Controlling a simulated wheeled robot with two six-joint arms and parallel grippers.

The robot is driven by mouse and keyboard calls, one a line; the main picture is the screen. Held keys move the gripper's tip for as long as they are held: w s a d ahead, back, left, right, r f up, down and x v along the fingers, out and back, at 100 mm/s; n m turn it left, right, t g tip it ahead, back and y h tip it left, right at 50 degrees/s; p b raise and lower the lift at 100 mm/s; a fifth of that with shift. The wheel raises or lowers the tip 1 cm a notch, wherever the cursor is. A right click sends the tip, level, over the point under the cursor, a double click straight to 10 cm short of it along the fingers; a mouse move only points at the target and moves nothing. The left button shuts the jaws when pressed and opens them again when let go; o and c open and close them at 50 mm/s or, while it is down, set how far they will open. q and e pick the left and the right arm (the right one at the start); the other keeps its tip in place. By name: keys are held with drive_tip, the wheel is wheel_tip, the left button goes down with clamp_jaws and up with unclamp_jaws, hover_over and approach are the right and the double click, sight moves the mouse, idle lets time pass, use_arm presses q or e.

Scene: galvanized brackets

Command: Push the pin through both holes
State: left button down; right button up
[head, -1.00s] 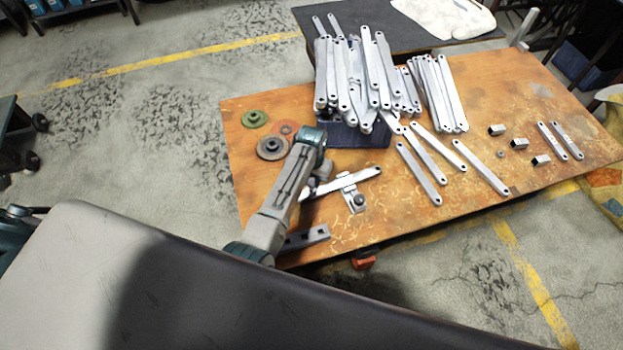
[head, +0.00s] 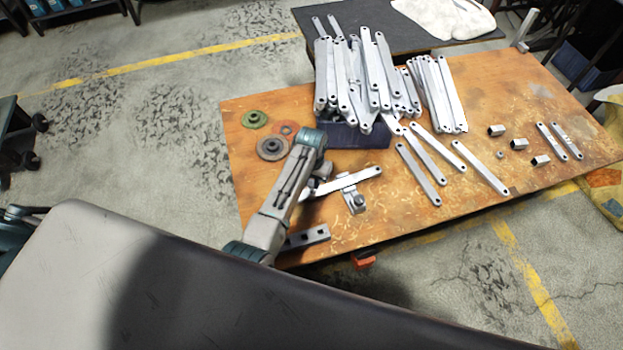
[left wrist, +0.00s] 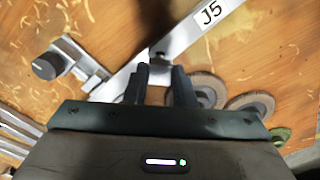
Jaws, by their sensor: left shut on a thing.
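A light metal bar (head: 362,175) lies slanted on the wooden table, over a small clamp fixture (head: 354,200) with a dark round knob. In the left wrist view the bar (left wrist: 185,38) carries a white label reading J5, and the fixture (left wrist: 78,62) is at the left. My left gripper (left wrist: 160,72) points down at the bar, its two dark fingers shut on a small metal pin (left wrist: 158,57). Only a little of the pin shows between the fingertips; how deep it sits in any hole is hidden. In the head view my arm covers the fingers. My right gripper is out of view.
A dark bin (head: 350,135) heaped with metal bars stands at the back. Loose bars (head: 418,175) lie to its right. Round discs (head: 272,147) lie behind my left arm. A short dark-holed bar (head: 306,238) lies near the front edge.

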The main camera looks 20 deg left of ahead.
use_arm(q)
drive_tip(key=shift+f+b, duration=0.45)
drive_tip(key=shift+f, duration=1.2)
idle(0.4)
drive_tip(key=c, duration=1.1)
unclamp_jaws()
drive_tip(key=shift+c, duration=0.2)
